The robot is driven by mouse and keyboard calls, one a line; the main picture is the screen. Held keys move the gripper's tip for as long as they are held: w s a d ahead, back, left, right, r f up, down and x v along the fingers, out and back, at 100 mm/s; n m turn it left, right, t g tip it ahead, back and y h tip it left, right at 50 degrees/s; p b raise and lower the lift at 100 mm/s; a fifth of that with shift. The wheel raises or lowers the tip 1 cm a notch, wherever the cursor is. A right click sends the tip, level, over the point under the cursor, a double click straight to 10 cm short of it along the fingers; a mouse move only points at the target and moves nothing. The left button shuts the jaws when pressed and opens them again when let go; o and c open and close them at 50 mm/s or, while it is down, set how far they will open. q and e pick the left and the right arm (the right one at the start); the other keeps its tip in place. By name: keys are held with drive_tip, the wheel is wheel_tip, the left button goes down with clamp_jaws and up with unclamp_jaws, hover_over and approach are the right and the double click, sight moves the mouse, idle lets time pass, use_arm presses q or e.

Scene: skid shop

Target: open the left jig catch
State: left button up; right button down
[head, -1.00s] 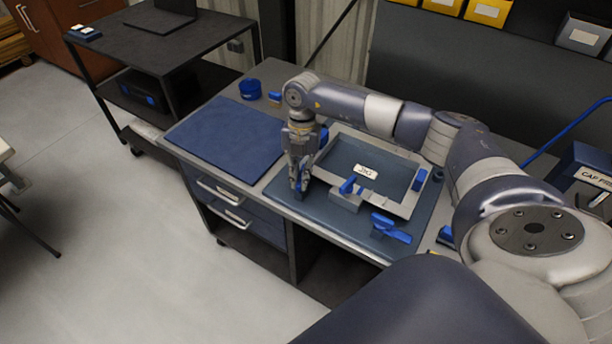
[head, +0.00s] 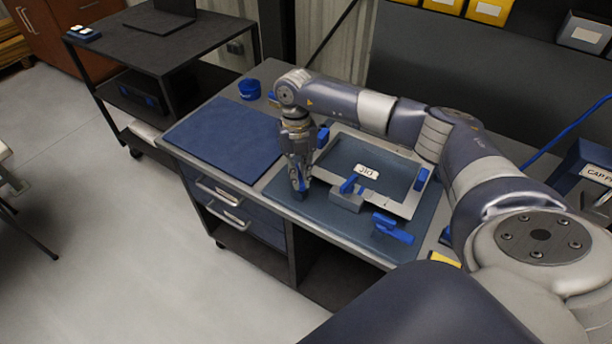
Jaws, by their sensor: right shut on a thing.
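The jig (head: 401,209) is a pale frame around a dark panel with a white "JIG" label, lying on the workbench. Blue catches show at its front (head: 350,185), right side (head: 421,179) and back left (head: 323,137). My right gripper (head: 301,190) points down at the jig's left front corner. Its fingers are closed on a small blue part, which I take for the left jig catch (head: 303,185). The fingers mostly hide this part, so its position is hard to tell. My left gripper is out of view.
A blue clamp-like piece (head: 393,229) lies on the mat in front of the jig. A blue mat (head: 222,138) lies clear on the bench's left, with a round blue container (head: 249,88) behind it. A dark cart (head: 120,45) stands at the back left.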

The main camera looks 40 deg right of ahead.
drive_tip(key=n+b, duration=0.1)
drive_tip(key=n, duration=0.1)
drive_tip(key=shift+w+f+n, duration=0.1)
drive_tip(key=shift+n, duration=0.3)
drive_tip(key=shift+n+h, duration=0.3)
drive_tip(key=shift+n, duration=0.5)
drive_tip(key=shift+b, duration=0.3)
drive_tip(key=shift+n+b, duration=0.4)
drive_tip(key=shift+n, duration=0.6)
drive_tip(key=n, duration=0.2)
drive_tip(key=shift+a+n+h+b, duration=0.15)
drive_tip(key=shift+n+h+b, duration=0.15)
drive_tip(key=c, duration=1.6)
unclamp_jaws()
